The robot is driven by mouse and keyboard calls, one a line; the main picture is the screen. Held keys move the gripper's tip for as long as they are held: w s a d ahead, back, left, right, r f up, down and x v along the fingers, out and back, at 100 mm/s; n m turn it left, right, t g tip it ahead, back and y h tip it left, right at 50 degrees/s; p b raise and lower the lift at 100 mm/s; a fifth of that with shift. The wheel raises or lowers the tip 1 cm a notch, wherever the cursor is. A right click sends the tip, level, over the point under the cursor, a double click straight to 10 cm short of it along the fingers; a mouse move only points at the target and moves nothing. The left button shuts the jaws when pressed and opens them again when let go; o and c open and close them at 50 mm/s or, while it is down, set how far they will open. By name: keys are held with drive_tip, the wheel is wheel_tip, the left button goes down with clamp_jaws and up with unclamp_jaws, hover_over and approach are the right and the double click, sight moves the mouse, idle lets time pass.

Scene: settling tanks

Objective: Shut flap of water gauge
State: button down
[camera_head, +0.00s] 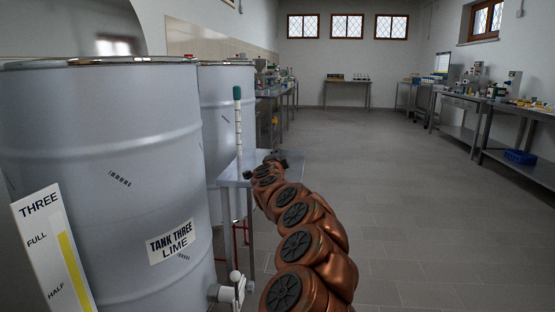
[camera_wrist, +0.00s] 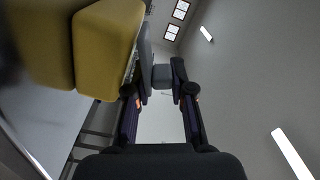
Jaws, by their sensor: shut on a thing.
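In the wrist view my gripper (camera_wrist: 162,88) has a fingertip on each side of a small grey block (camera_wrist: 162,75) and is shut on it. The block adjoins a grey plate (camera_wrist: 145,45); I cannot tell for sure whether this is the flap. A big yellow body (camera_wrist: 106,45) is close by at the upper left; I cannot tell whether it is part of the water gauge. In the head view my gripper (camera_head: 275,159) is small and dark at the end of my copper arm, over the edge of a small grey stand (camera_head: 232,176). The thing it holds cannot be made out there.
A large grey tank (camera_head: 110,140) labelled TANK THREE LIME fills the left, with a level board (camera_head: 45,235) in front. A second tank (camera_head: 225,100) stands behind. A white rod with a green top (camera_head: 238,120) rises by the stand. Benches (camera_head: 465,105) line the right wall; the floor between is clear.

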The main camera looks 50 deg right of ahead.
idle(0.4)
drive_tip(key=c, duration=1.1)
unclamp_jaws()
